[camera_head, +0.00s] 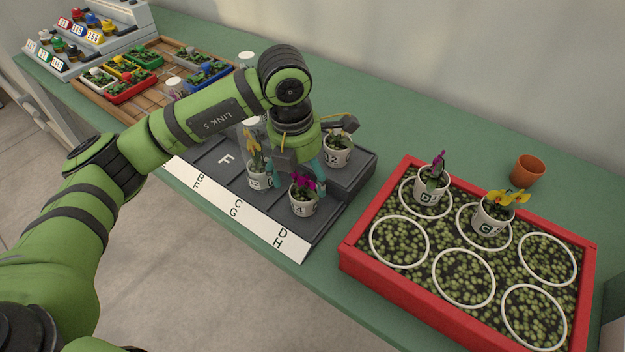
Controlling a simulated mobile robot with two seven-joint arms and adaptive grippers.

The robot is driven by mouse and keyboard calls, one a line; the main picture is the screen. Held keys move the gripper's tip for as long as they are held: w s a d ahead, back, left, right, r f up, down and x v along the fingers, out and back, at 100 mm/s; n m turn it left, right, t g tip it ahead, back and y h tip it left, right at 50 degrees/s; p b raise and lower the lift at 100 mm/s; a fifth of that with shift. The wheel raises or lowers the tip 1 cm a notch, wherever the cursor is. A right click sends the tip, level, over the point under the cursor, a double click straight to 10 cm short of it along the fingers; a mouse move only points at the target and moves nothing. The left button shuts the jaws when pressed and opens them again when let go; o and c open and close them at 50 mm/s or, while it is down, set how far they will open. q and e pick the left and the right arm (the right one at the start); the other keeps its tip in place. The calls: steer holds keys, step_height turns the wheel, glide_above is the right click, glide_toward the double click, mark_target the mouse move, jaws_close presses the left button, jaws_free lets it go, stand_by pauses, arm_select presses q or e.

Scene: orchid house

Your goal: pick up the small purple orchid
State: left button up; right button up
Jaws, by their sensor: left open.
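Two purple orchids show. One, with magenta flowers in a white pot (302,207) marked 4, stands upright on the dark stepped stand (213,193) near its front right. The other, a slim purple orchid (436,165) in a white pot (431,190), stands in a ring of the red tray. My left gripper (302,167) is open and points down over the stand, just behind the magenta orchid. I cannot tell whether a finger touches it. My right gripper is not in view.
On the stand, a yellow orchid in a pot (259,178) stands left of the gripper and another pot (337,153) stands behind it on the raised step. The red tray (407,291) also holds a yellow orchid (509,198) and several empty rings. A terracotta pot (527,171) stands behind.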

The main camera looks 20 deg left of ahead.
mark_target(304, 194)
arm_select(q)
steer(key=shift+s+f+p, duration=0.3)
steer(key=shift+f, duration=0.45)
steer(key=f, duration=0.1)
steer(key=f+p, duration=0.1)
steer(key=f, duration=0.3)
steer(key=shift+w, duration=0.35)
steer(key=c, duration=1.4)
